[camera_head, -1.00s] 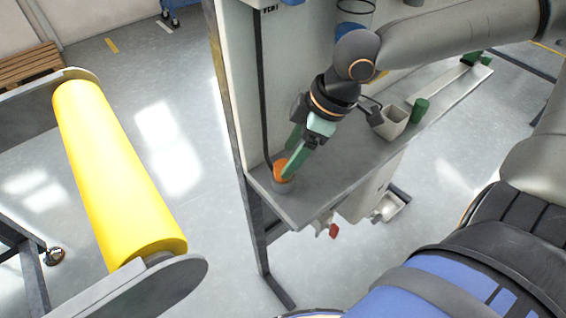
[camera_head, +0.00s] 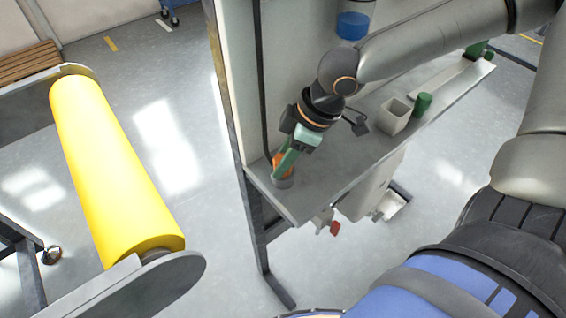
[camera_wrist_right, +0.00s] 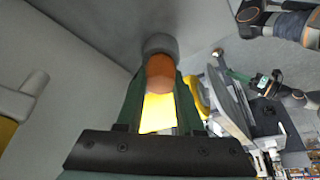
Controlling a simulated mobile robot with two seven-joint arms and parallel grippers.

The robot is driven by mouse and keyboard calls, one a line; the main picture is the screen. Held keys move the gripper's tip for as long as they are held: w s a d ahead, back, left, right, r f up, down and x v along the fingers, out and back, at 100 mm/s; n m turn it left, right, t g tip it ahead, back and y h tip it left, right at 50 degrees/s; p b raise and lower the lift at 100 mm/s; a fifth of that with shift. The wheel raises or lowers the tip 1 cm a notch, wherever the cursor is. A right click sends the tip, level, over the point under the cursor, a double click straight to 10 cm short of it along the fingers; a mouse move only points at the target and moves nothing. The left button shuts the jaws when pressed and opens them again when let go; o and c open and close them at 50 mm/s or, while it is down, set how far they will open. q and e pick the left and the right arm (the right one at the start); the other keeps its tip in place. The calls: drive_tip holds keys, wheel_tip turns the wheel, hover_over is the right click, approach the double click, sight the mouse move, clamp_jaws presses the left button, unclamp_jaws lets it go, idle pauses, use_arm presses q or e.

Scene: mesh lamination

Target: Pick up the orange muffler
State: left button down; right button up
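The orange muffler (camera_head: 279,158) stands on a grey round base near the front left corner of the shelf (camera_head: 325,185). It also shows in the right wrist view (camera_wrist_right: 160,72), between the fingertips. My right gripper (camera_head: 286,168) points down at it, with green fingers on both sides of the muffler. The fingers are open around it; whether they touch it is unclear. The fingers partly hide the muffler in the head view. A small gripper with green fingers (camera_wrist_right: 240,76), apparently my left one, shows in the wrist view; its opening is too small to judge.
An upright panel (camera_head: 232,70) and a dark cable stand close behind the muffler. A white open box (camera_head: 394,117) and a green cylinder (camera_head: 422,104) stand farther along the shelf. A yellow roller (camera_head: 115,175) lies to the left, across open floor.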

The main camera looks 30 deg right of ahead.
clamp_jaws()
drive_tip(key=shift+r, duration=0.15)
